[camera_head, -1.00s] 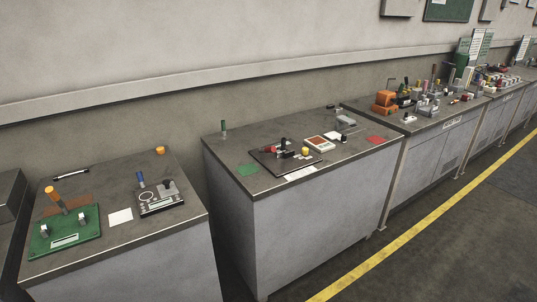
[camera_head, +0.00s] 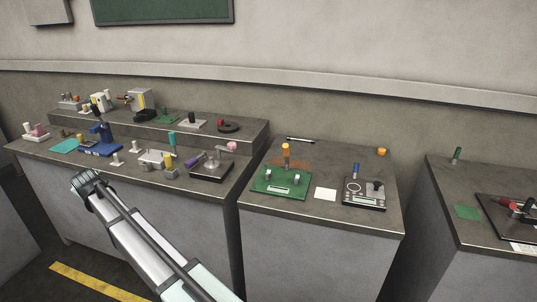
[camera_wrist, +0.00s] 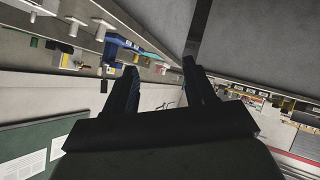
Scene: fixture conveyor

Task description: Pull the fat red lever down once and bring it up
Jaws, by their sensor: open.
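A red handle (camera_head: 514,204) sits on a dark plate (camera_head: 494,222) on the right-hand bench, at the right edge of the head view. The plate is cut off by the frame, so I cannot tell whether this is the fat red lever or how it stands. A small red knob (camera_head: 220,122) also shows by a black ring on the left bench's raised shelf. My gripper (camera_head: 86,182) is in front of the left bench, far from the red handle. In the wrist view my gripper (camera_wrist: 161,66) has its two fingers apart with nothing between them.
The middle bench (camera_head: 290,222) carries a green board (camera_head: 281,190) with an orange-topped lever and a dark device (camera_head: 364,197) with a blue handle. The left bench (camera_head: 130,158) is crowded with fixtures. A gap separates the middle and right benches. The floor in front is open.

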